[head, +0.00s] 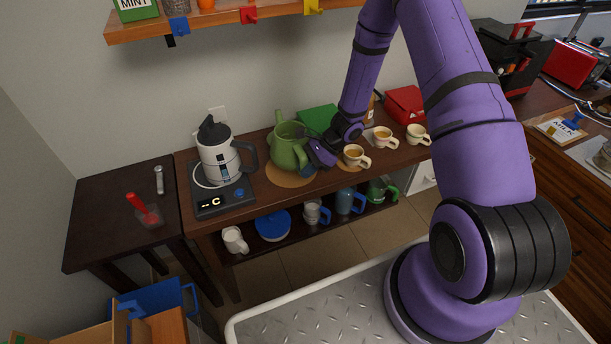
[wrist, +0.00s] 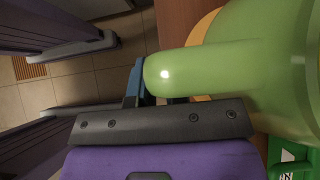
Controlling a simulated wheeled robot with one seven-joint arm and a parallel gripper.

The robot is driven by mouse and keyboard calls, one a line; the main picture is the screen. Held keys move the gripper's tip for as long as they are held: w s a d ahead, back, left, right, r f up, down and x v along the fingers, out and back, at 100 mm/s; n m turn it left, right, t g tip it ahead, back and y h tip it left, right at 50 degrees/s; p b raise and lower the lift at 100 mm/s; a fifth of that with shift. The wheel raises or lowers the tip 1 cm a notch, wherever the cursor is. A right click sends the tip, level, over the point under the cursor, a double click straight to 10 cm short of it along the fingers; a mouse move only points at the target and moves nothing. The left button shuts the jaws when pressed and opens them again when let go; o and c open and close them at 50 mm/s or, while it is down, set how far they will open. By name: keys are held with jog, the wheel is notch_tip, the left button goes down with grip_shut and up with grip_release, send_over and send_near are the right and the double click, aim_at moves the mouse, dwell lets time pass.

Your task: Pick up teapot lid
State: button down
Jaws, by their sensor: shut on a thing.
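The green teapot (head: 285,148) stands on a round tan mat (head: 284,180) on the wooden counter, its spout toward the wall. My gripper (head: 311,154) is at its front right side, beside the handle. In the wrist view the teapot (wrist: 285,60) fills the upper right, with a thick rounded green part, seemingly the handle, right at my gripper (wrist: 150,95). My gripper is shut on the teapot, apparently at this handle; the fingertips are mostly hidden. I cannot make out the lid as a separate piece.
A white kettle (head: 217,160) on a dark base stands left of the teapot. Several cream cups, one of them this cup (head: 354,154), stand to the right. A green box (head: 318,118) is behind. Mugs and a blue-lidded pot (head: 273,224) fill the lower shelf. A wall shelf (head: 230,23) hangs above.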

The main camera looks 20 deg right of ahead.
jog(key=shift+w+f, duration=0.25)
jog(key=shift+f, duration=1.5)
jog(key=c, duration=1.5)
grip_release()
jog(key=shift+f, duration=0.1)
jog(key=shift+c, duration=0.2)
jog(key=o, duration=0.4)
